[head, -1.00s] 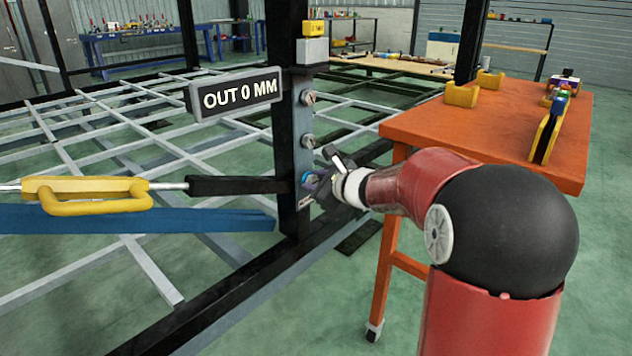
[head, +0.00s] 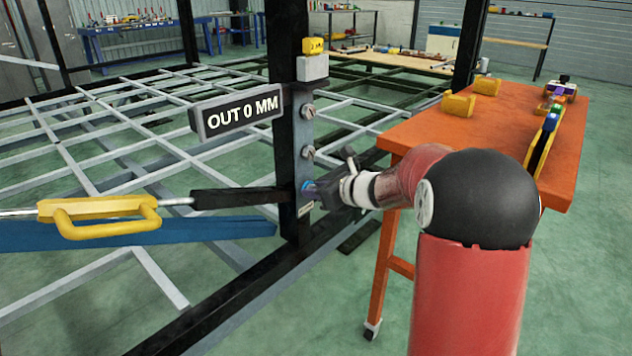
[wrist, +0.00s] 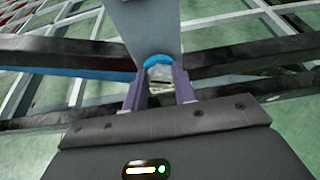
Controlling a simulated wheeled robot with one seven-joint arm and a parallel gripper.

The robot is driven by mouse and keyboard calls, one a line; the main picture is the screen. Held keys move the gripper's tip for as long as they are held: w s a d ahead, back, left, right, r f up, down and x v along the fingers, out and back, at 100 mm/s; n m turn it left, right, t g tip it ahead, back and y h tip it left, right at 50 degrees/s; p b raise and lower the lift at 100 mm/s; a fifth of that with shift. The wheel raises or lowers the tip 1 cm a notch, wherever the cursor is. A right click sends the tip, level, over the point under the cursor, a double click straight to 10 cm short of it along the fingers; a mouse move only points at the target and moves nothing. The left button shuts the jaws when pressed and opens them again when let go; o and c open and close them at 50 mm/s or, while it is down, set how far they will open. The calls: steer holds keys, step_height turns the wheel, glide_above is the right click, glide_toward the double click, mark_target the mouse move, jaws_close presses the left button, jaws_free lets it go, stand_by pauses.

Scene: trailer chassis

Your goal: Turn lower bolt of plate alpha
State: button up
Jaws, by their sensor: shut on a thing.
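The grey plate (head: 305,132) is fixed upright on the black post and carries bolts in a column. The upper bolt (head: 308,111) and the middle bolt (head: 308,153) are bare. The lower bolt (wrist: 160,73) has a blue ring (wrist: 158,60) around its base and shows between my fingers in the wrist view. My gripper (wrist: 158,90) is shut on this bolt from both sides, its purple fingers along the bolt head. In the head view my gripper (head: 312,191) is at the plate's lower end and largely hides the bolt.
A sign (head: 236,113) left of the post reads OUT 0 MM. A black bar with a yellow-handled turnbuckle (head: 100,212) meets the post from the left. An orange table (head: 490,150) stands to the right, close to my arm.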

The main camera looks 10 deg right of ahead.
steer(key=shift+s+f+n+t+y+b, duration=0.1)
steer(key=shift+f+n+t+y+b, duration=0.3)
steer(key=shift+n+t, duration=2.6)
steer(key=shift+s+f+n+g+y+b, duration=0.2)
steer(key=shift+n+b, duration=0.45)
steer(key=shift+n, duration=5.5)
steer(key=shift+w+f+n+t+y+b, duration=0.15)
steer(key=shift+f+n+t+b, duration=0.3)
steer(key=shift+n+t, duration=2.65)
steer(key=n+g, duration=0.2)
steer(key=shift+n+g, duration=0.25)
steer(key=shift+g, duration=0.15)
